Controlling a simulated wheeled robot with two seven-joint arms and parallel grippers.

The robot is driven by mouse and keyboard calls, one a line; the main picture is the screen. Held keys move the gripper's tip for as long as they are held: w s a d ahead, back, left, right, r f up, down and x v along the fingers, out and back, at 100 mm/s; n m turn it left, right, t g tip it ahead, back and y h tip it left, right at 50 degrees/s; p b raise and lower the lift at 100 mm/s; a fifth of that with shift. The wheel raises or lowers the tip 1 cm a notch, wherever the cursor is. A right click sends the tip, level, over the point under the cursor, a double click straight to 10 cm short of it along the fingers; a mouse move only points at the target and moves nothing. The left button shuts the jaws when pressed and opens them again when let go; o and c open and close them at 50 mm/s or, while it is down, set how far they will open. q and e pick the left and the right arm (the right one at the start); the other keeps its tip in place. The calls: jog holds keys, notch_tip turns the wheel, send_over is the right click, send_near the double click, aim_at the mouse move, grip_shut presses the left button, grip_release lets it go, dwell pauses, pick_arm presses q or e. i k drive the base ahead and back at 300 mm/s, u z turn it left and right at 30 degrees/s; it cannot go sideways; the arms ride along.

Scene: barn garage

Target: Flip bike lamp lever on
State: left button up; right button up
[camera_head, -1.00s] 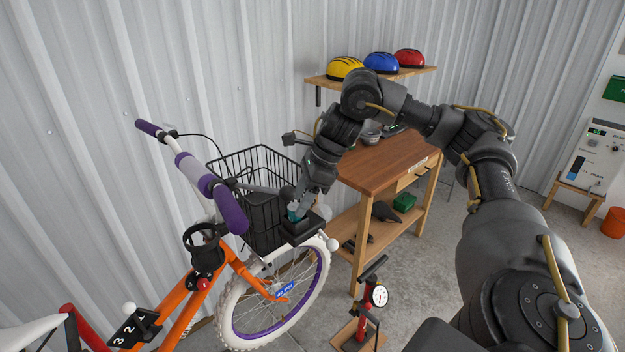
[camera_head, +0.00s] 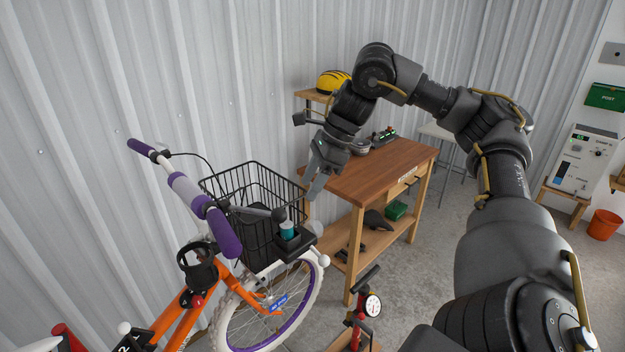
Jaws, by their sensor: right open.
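The bike lamp (camera_head: 294,246) is a black box-like housing at the front of the orange bike, beside the basket. A teal cylinder (camera_head: 287,231) stands on its top, and a white ball (camera_head: 324,260) shows at its lower right. A grey bar (camera_head: 252,211) with a dark knobbed end reaches to the teal cylinder from the handlebar side; I cannot tell if this is the lever. My right gripper (camera_head: 312,184) is open and empty, above and slightly right of the lamp, apart from it, in front of the workbench's left end. My left gripper is not in view.
The black wire basket (camera_head: 238,180) and purple handlebar grip (camera_head: 224,232) are close left of the lamp. The wooden workbench (camera_head: 375,170) stands behind and right. A red floor pump (camera_head: 359,318) stands in front of it.

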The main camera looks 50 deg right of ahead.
aim_at(323, 260)
jog(key=k, duration=1)
